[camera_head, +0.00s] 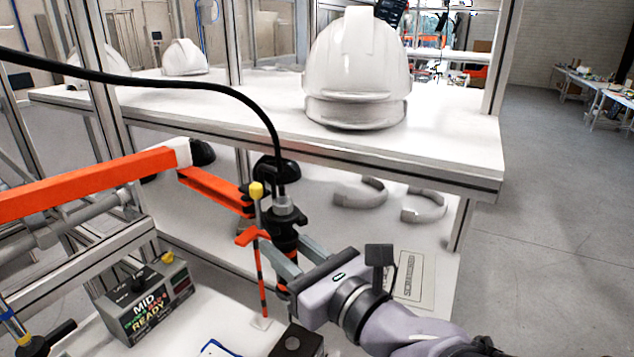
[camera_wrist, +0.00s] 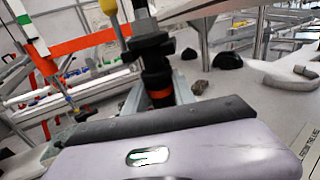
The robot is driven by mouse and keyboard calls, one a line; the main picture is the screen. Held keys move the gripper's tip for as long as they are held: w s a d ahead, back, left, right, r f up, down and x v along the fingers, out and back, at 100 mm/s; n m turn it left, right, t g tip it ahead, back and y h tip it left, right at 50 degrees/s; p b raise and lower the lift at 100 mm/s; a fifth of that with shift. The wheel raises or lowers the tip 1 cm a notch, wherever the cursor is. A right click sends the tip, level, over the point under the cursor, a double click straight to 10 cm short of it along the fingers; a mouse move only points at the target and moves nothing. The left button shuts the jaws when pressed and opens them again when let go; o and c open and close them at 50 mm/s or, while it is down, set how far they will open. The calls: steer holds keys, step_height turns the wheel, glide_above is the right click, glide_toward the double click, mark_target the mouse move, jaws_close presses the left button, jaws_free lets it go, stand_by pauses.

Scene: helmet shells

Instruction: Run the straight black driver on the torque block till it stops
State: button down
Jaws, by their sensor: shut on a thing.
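The straight black driver (camera_head: 284,240) hangs upright from a black cable at its top, beside an orange arm. My gripper (camera_head: 284,262) is shut around the driver's body. In the wrist view the driver (camera_wrist: 155,70) stands between the two fingers of my gripper (camera_wrist: 158,92), with an orange band low on its body. A dark block (camera_head: 297,342) with a round top feature sits at the bottom edge of the head view, below the driver; it may be the torque block. The driver's lower tip is hidden behind my gripper.
A controller box (camera_head: 148,303) reading "MID READY" stands at the left. An orange arm (camera_head: 95,182) reaches in from the left to the driver. A shelf (camera_head: 440,150) with a white helmet (camera_head: 357,75) is behind. Grey curved parts (camera_head: 425,206) lie on the lower surface.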

steer(key=shift+f, duration=0.15)
steer(key=shift+f+b, duration=1.9)
steer(key=shift+f, duration=0.1)
steer(key=shift+f+b, duration=1.1)
steer(key=shift+f, duration=0.05)
step_height(320, 180, up, 6)
steer(key=p, duration=0.5)
steer(key=shift+r, duration=0.1)
steer(key=shift+r+p, duration=0.1)
steer(key=shift+p, duration=0.25)
